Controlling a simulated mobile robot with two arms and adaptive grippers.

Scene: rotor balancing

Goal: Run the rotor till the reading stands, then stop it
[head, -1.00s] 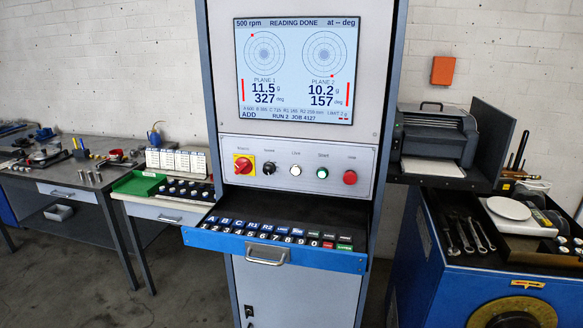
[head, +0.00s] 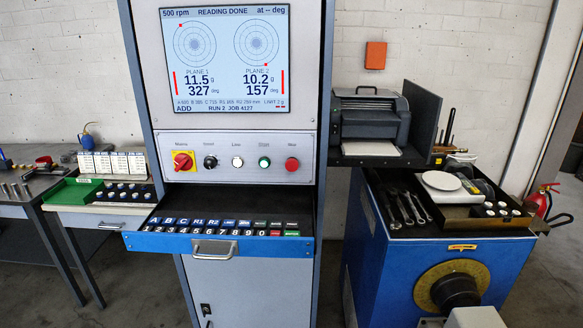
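The cabinet's screen (head: 224,60) reads 500 rpm, READING DONE, RUN 2 JOB 4127. Plane 1 shows 11.5 g at 327 deg and plane 2 shows 10.2 g at 157 deg. Below it a panel carries a red-and-yellow mains switch (head: 183,161), a black knob (head: 210,162), a white button (head: 237,162), a green start button (head: 264,163) and a red button (head: 292,164). The keyboard drawer (head: 222,245) is pulled out beneath. The rotor itself is not in view. Neither of my grippers is in view.
A blue machine housing (head: 385,265) with a yellow dial ring (head: 418,290) stands at right. On top lie wrenches (head: 408,207) and a white round pan (head: 440,181). A printer (head: 370,122) sits on a side shelf. A bench with a green tray (head: 75,190) is at left.

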